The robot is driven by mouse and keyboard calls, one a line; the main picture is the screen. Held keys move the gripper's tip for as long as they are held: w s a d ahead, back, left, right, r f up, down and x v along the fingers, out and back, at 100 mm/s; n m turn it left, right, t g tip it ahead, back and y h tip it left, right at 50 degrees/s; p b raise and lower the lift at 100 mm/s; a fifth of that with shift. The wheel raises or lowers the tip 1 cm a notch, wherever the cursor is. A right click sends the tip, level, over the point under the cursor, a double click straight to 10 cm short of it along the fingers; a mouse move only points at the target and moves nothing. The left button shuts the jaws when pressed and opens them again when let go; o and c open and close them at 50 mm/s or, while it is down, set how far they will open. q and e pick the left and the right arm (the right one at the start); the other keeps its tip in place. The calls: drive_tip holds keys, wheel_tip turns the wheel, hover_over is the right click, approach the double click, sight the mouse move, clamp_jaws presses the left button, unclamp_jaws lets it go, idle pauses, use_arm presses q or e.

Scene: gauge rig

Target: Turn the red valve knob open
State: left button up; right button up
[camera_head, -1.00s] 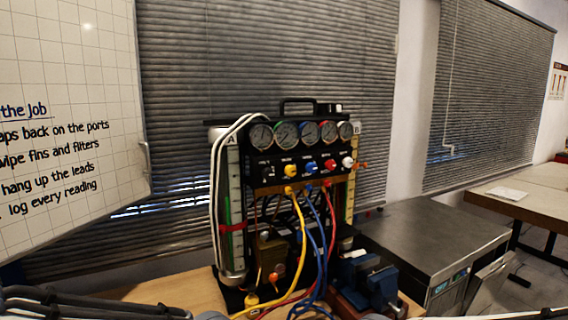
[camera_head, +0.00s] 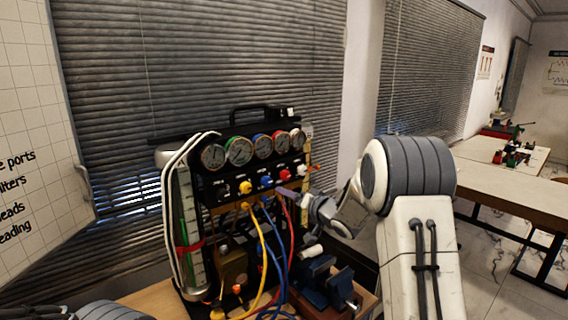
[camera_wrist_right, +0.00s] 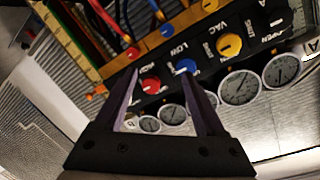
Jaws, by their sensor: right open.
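The red valve knob (camera_head: 283,176) is on the black front panel of the gauge rig, between a blue and a white knob. In the right wrist view the red knob (camera_wrist_right: 150,86) appears between the two finger lines, nearer the left finger. My right gripper (camera_wrist_right: 160,78) is open, with nothing held between its dark fingers. In the head view the right gripper (camera_head: 292,196) is in front of the panel, just below and right of the red knob. Contact with the knob cannot be told. My left gripper is not in view.
The blue knob (camera_wrist_right: 185,66) is close to the right finger; a yellow knob (camera_wrist_right: 229,45) lies farther right. Yellow, blue and red hoses (camera_head: 263,245) hang from the ports below. A blue vise (camera_head: 325,285) stands on the bench under my right arm.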

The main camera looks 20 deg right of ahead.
drive_tip(key=t+y+p, duration=0.1)
drive_tip(key=y, duration=0.1)
approach(287, 177)
drive_tip(key=shift+m, duration=0.3)
drive_tip(key=p+x, duration=0.4)
drive_tip(key=x, duration=0.5)
drive_tip(key=shift+r, duration=0.15)
drive_tip(key=shift+w+a, duration=0.25)
drive_tip(key=shift+w, duration=0.3)
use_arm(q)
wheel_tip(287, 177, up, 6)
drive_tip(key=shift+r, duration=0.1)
use_arm(e)
clamp_jaws()
